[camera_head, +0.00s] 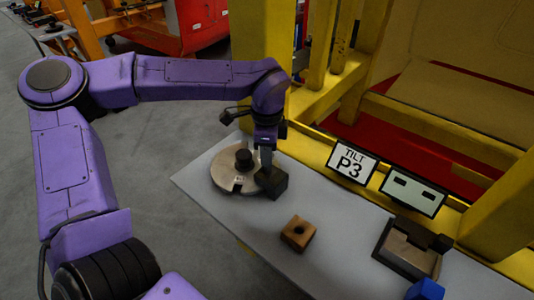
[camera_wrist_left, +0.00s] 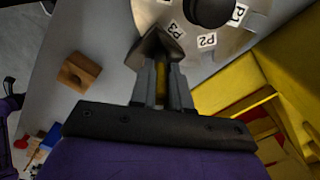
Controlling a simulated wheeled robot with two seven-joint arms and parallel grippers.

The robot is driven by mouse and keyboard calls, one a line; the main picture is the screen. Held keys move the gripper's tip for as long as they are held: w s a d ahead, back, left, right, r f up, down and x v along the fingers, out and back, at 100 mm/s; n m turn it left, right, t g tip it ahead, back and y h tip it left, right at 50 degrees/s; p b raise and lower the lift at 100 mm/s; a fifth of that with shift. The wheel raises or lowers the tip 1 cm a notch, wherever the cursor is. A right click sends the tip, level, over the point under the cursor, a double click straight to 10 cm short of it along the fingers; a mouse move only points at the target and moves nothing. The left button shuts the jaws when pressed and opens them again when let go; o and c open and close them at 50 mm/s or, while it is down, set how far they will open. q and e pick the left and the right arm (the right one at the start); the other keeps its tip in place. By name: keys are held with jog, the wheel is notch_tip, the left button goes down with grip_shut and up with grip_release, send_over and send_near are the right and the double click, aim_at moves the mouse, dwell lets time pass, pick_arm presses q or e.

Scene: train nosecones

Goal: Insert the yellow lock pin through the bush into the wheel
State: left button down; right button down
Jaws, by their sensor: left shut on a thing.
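The wheel (camera_head: 224,172) is a pale disc with a dark hub, lying on the grey table. In the left wrist view the wheel (camera_wrist_left: 228,32) carries labels P1, P2 and P3. A dark block (camera_head: 273,183), which looks like the bush, sits at the wheel's near right edge; it also shows in the left wrist view (camera_wrist_left: 150,50). My left gripper (camera_head: 266,164) points down just above this block. In the left wrist view its fingers (camera_wrist_left: 161,82) are shut on the yellow lock pin (camera_wrist_left: 161,80). The pin's tip is hidden, so I cannot tell its depth. My right gripper is out of view.
A brown block with a hole (camera_head: 298,233) lies on the table (camera_head: 240,218) in front of the wheel. A dark-framed fixture (camera_head: 408,252) and a blue object (camera_head: 425,290) are at the right. A "TILT P3" sign (camera_head: 352,162) and yellow framework (camera_head: 315,140) border the back.

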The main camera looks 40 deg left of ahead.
pick_arm(q)
jog(key=shift+w+f+b, duration=0.1)
jog(key=shift+f+b, duration=0.35)
jog(key=shift+f, duration=0.15)
jog(key=shift+r, duration=0.1)
jog(key=c, duration=1.1)
grip_release()
notch_tip(320, 180, up, 9)
jog(key=p, duration=0.6)
jog(key=shift+f, duration=0.2)
